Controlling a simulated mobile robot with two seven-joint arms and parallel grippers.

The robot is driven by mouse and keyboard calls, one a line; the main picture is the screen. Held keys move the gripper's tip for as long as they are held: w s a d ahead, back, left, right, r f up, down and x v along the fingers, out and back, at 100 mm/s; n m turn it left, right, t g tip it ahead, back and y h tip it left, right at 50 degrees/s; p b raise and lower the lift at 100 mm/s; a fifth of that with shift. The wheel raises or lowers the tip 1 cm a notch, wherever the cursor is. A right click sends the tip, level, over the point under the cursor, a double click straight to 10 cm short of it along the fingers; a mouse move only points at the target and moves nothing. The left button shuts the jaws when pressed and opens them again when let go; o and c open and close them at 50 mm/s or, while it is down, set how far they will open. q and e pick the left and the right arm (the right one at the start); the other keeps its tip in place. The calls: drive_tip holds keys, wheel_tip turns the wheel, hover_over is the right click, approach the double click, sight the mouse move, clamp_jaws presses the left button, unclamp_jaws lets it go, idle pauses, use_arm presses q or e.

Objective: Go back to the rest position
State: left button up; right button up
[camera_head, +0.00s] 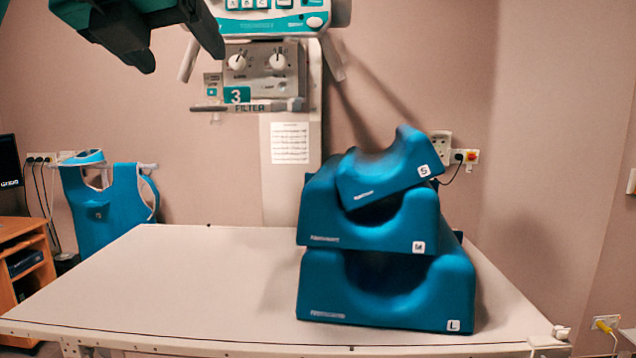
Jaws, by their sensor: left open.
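My left gripper (182,45) shows at the top left of the head view, high above the table, with its dark fingers apart and nothing between them. My right gripper is not in the view. Three blue foam supports are stacked on the table. The large one marked L (400,308) lies at the bottom. The medium one marked M (350,228) lies on it. The small one marked S (385,175) sits tilted on top, in the hollow of the medium one. The left gripper is well apart from the stack.
The pale table (170,285) is bare to the left of the stack. The X-ray head with its control panel (262,75) hangs behind, near my left gripper. A blue apron (105,215) hangs on the back wall. A wooden cabinet (25,265) stands at the left.

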use_arm(q)
drive_tip(key=w+d+f+n+g+h, duration=0.15)
drive_tip(key=w+f+n, duration=0.35)
drive_tip(key=f, duration=0.5)
drive_tip(key=w+d+f+n+h, duration=0.2)
drive_tip(key=w+d+f+n, duration=0.1)
drive_tip(key=w+f, duration=0.55)
wheel_tip(320, 180, down, 21)
drive_tip(key=s+n, duration=0.2)
drive_tip(key=n, duration=0.7)
drive_tip(key=s+a+f+n, duration=0.2)
drive_tip(key=s+f+n, duration=0.3)
drive_tip(key=f, duration=0.4)
drive_tip(key=s+a+f+n, duration=0.1)
drive_tip(key=s+f+n, duration=0.35)
drive_tip(key=f, duration=0.55)
drive_tip(key=s+a+f+n+y, duration=0.1)
drive_tip(key=s+a+f+n, duration=0.1)
drive_tip(key=s+f, duration=0.3)
drive_tip(key=s+a+f+n+g+y, duration=0.1)
drive_tip(key=s+f+n, duration=0.3)
drive_tip(key=s, duration=0.7)
drive_tip(key=shift+a+f+y, duration=0.45)
drive_tip(key=shift+a+f, duration=0.05)
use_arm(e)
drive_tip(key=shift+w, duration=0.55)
use_arm(q)
drive_tip(key=shift+c, duration=0.4)
